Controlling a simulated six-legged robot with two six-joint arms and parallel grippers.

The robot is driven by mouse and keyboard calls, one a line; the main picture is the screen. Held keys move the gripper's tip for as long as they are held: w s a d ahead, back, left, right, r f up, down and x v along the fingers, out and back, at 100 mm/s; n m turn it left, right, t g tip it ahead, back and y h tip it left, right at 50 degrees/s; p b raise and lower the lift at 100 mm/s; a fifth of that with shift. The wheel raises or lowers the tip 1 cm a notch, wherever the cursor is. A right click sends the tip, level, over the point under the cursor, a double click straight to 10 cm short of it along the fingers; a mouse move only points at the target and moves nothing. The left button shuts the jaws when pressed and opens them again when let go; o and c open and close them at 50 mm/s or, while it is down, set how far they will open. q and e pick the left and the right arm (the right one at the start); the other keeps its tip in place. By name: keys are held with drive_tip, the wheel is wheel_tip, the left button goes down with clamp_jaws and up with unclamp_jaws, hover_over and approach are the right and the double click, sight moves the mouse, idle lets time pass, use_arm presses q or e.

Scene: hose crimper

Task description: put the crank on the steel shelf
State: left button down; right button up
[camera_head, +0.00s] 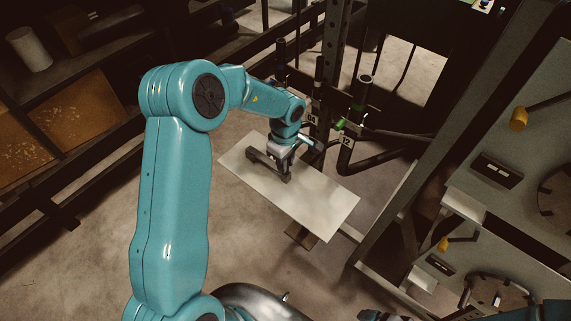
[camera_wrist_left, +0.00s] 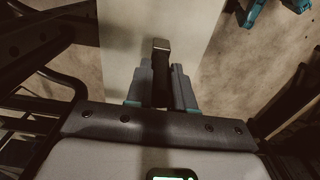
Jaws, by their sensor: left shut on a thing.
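The crank (camera_head: 265,163) is a dark bar held low over the pale steel shelf (camera_head: 318,208) in the head view. My left gripper (camera_head: 284,152) is shut on it. In the left wrist view the crank (camera_wrist_left: 161,58) stands out between the two grey fingers of the left gripper (camera_wrist_left: 160,85), with the pale shelf (camera_wrist_left: 122,45) behind it. I cannot tell whether the crank touches the shelf. Teal and dark parts at the bottom right edge of the head view seem to be my right arm; the state of its gripper is not clear.
A dark rack with upright hoses (camera_head: 361,95) and number tags (camera_head: 345,141) stands just behind the shelf. Grey machines (camera_head: 500,180) with yellow-knobbed levers stand at the right. Dark shelving (camera_head: 70,110) is at the left. The shelf's right part is bare.

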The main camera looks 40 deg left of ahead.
use_arm(q)
drive_tip(key=shift+f, duration=0.8)
drive_tip(key=c, duration=1)
unclamp_jaws()
wheel_tip(320, 180, up, 12)
